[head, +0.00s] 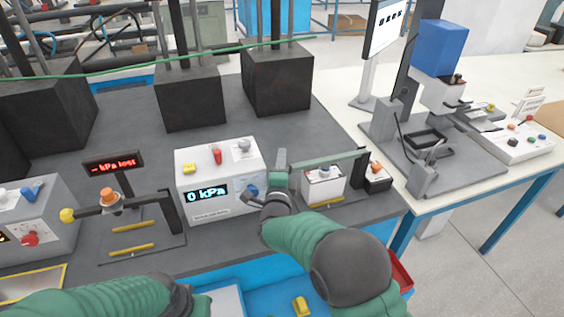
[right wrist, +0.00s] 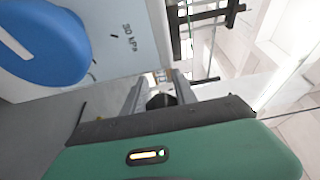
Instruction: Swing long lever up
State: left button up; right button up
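A long lever bar (head: 328,161), greenish grey, lies almost level over a white-and-black block (head: 323,186), running left from a dark post (head: 362,168). My right gripper (head: 281,168) is at the bar's left end, just right of the control box; its fingers stand apart. In the right wrist view the fingers (right wrist: 160,88) are apart with a small dark shape between them; I cannot tell what it is. Another dark lever (head: 140,202) with a yellow ball end lies level at the left station.
The control box (head: 208,205) reading 0 kPa has a blue knob (head: 251,191) close to my right gripper; a large blue knob (right wrist: 40,42) fills the wrist view's left. Dark weight blocks (head: 277,80) stand behind. A red bin (head: 401,272) is at the front right.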

jog(key=shift+d+f, duration=0.1)
jog(key=shift+d, duration=0.75)
grip_shut()
